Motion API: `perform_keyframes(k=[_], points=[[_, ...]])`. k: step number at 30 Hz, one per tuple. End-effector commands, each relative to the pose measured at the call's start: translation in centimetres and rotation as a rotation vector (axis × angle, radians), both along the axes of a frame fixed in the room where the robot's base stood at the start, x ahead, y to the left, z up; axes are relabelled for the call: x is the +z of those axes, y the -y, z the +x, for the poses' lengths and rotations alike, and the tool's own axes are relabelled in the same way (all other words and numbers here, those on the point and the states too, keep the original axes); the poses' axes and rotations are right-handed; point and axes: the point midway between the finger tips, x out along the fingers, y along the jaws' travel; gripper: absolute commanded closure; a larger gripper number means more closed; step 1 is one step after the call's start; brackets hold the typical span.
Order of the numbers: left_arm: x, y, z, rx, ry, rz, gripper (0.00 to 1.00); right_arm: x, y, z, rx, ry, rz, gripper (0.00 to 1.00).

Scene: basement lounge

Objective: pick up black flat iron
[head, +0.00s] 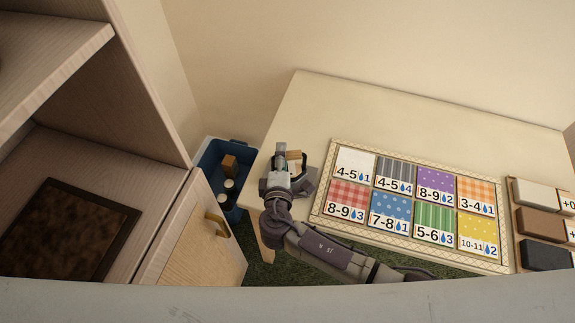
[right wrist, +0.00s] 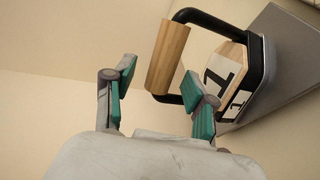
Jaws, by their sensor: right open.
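The flat iron (right wrist: 286,62) shows in the right wrist view at the upper right. It has a grey plate, a black and wood-coloured body with a numbered label, and a black bracket handle with a wooden grip (right wrist: 168,57). In the head view the iron (head: 308,187) is at the table's left end, partly hidden by my right gripper (head: 287,163). My right gripper (right wrist: 159,76) is open, with green-padded fingers. The wooden grip appears just beyond and between the fingertips; I cannot tell if they touch it. My left gripper is not in view.
The cream table (head: 340,100) carries a board of patterned squares (head: 418,205). Several coloured blocks (head: 540,223) lie at its right. A blue bin (head: 213,160) with items stands left of the table, beside a wooden cabinet (head: 150,110). The table's back part is clear.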

Motion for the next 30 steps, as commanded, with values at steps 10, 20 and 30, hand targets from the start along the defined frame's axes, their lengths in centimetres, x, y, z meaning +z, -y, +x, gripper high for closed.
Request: perform_keyframes(k=[10, 20, 30], points=[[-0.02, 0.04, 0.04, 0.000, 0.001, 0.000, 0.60, -0.03, -0.02, 0.01, 0.000, 0.000, 0.001, 0.68], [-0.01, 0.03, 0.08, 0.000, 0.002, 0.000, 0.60, -0.07, 0.00, -0.01, 0.000, -0.001, 0.000, 1.00], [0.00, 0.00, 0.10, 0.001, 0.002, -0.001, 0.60, 0.13, -0.04, 0.04, 0.000, 0.003, 0.001, 1.00]])
